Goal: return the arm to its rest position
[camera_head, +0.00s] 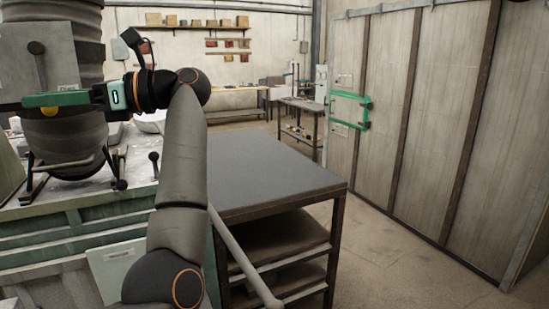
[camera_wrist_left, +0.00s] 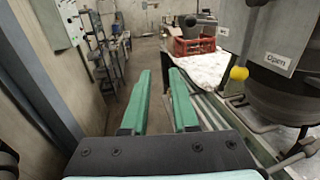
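My left arm rises from the lower left of the head view and bends left at the top. Its left gripper (camera_head: 40,100) has green fingers lying across the front of a large grey ribbed cylinder (camera_head: 68,150). In the left wrist view the two green fingers of the gripper (camera_wrist_left: 158,75) are parallel and apart, with only floor showing between them. The gripper is open and empty. A yellow knob (camera_wrist_left: 239,73) and a dark vessel (camera_wrist_left: 285,100) with an "Open" label are right of the fingers, apart from them. My right gripper is not in view.
A dark-topped table (camera_head: 270,175) with shelves stands right of the arm, its top bare. Free floor (camera_head: 385,250) lies between it and a panelled wall (camera_head: 430,120). A red crate (camera_wrist_left: 193,45) sits on a white surface beyond the fingers. A wall box (camera_wrist_left: 58,20) is at left.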

